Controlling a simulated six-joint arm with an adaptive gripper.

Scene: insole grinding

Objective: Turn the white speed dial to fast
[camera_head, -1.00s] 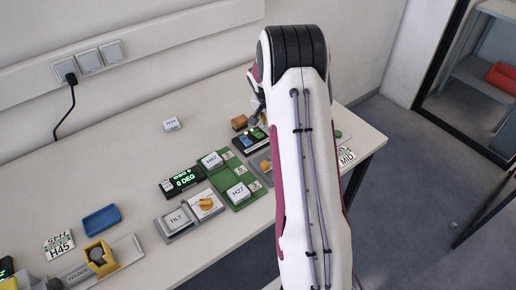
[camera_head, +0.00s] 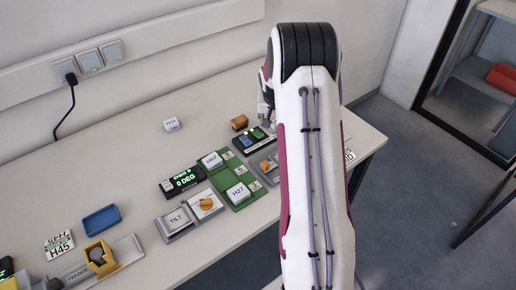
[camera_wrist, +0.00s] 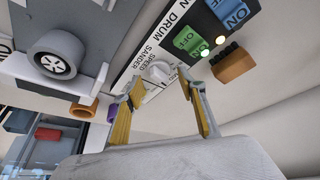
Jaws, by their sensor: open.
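The white speed dial (camera_wrist: 159,72) sits on the panel marked SPEED and SANDER in the wrist view, beside that lettering. My gripper (camera_wrist: 168,88) is open in the wrist view, with its two yellow-padded fingers apart. The fingertips point toward the panel, and the dial lies between and just beyond them. I cannot tell whether either finger touches the dial. In the head view my arm hides the gripper and the dial.
Green and blue ON/OFF switches (camera_wrist: 194,42) sit beside the dial. An orange-brown block (camera_wrist: 232,66) lies near the right finger. A grey wheel (camera_wrist: 55,57) stands at the upper left. A green tray (camera_head: 234,193) with labelled blocks lies left of my arm.

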